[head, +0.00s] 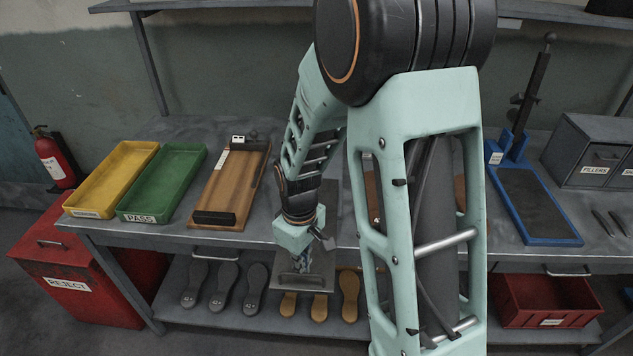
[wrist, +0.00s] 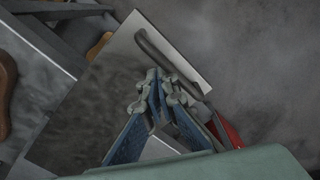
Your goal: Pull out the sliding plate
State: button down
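The sliding plate (head: 318,279) is a flat grey metal sheet. In the head view it sticks out past the front edge of the bench, over the lower shelf. It fills much of the wrist view (wrist: 90,105), with a dark bar handle (wrist: 160,55) along its outer edge. My gripper (head: 302,264) points down over the plate near the handle. In the wrist view my fingertips (wrist: 161,78) are close together, at the plate side of the handle; I see nothing held between them. The exact contact between the fingertips and the handle is hidden.
The bench carries a yellow tray (head: 112,178), a green tray (head: 165,180), a wooden board (head: 232,185) and a blue-framed press (head: 538,205). Shoe soles lie on the lower shelf (head: 225,312). A red bin (head: 545,300) stands at the right. Floor shows beyond the plate's edge.

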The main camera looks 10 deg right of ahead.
jog(key=shift+s+a, duration=0.1)
jog(key=shift+s, duration=0.35)
jog(key=r+p, duration=0.3)
jog(key=r, duration=0.1)
jog(key=shift+w, duration=0.2)
jog(key=r+p, duration=0.1)
jog(key=r, duration=0.1)
jog(key=w+r+p, duration=0.1)
jog(key=r+p, duration=0.1)
jog(key=shift+d, duration=0.2)
